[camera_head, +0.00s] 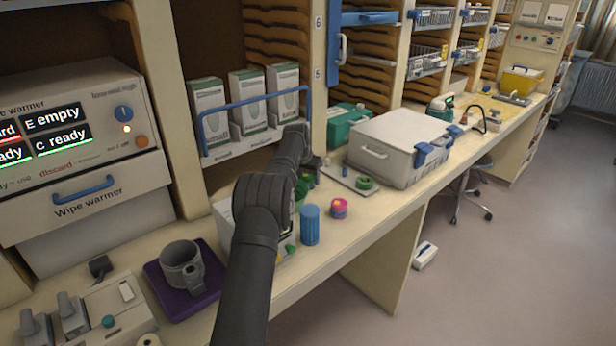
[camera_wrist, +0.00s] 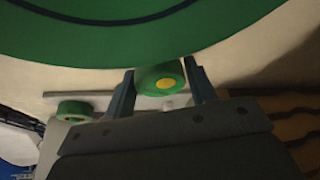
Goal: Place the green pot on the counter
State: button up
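A large green round surface with a dark blue curved line (camera_wrist: 110,25), which looks like the green pot, fills the top of the wrist view just past my fingertips. My gripper (camera_wrist: 158,72) has its two fingers on either side of a smaller green round piece with a yellow spot (camera_wrist: 148,80). I cannot tell whether this piece belongs to the pot or whether the fingers press on it. In the head view, my gripper is mostly hidden by my arm over the counter (camera_head: 335,238). Some green (camera_head: 301,190) shows beside the arm there.
A green ring (camera_head: 366,183) lies on a flat plate right of my arm. A blue cylinder (camera_head: 310,226) and a pink tub (camera_head: 339,208) stand near the counter's front edge. A grey case (camera_head: 400,145) stands farther right. A grey mug (camera_head: 182,266) sits on a purple mat (camera_head: 160,290).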

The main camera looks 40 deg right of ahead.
aim_at(308, 176)
jog(key=shift+o, duration=1.3)
jog(key=shift+r, duration=0.1)
jog(key=shift+r, duration=0.15)
jog(key=v, duration=1.2)
jog(key=x, duration=1.2)
jog(key=shift+w+r, duration=0.1)
jog(key=shift+r, duration=1.25)
